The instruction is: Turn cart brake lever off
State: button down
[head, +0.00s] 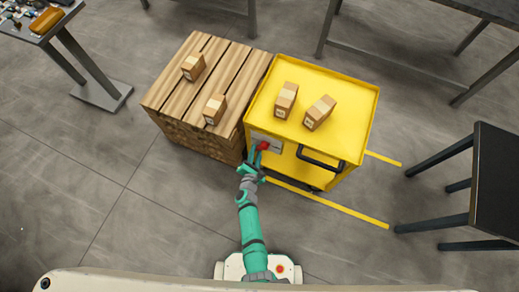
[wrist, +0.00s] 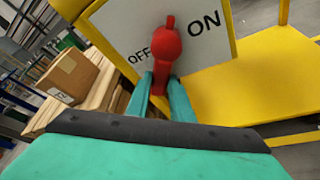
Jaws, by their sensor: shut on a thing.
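A yellow cart (head: 340,100) stands right of centre in the head view, with a grey brake plate (head: 268,142) on its near side. A red brake lever (head: 263,146) sticks out from that plate. In the wrist view the white plate (wrist: 130,20) carries the words OFF at left and ON at right, and the red lever (wrist: 166,45) stands between them, near OFF. My gripper (head: 258,157) is at the lever. In the wrist view its teal fingers (wrist: 161,100) are shut on the lever's lower part.
A wooden pallet stack (head: 222,65) with two boxes stands close at the cart's left. Two boxes lie on the cart's top. A black handle (head: 320,160) juts from the cart's near side. A dark table (head: 490,185) stands right.

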jog(key=shift+a, duration=0.15)
jog(key=c, duration=1.6)
grip_release()
jog(key=shift+o, duration=0.2)
jog(key=d+v, duration=0.1)
jog(key=v, duration=0.9)
jog(key=shift+s+a, duration=0.3)
jog(key=shift+a, duration=0.1)
jog(key=shift+s+r, duration=0.15)
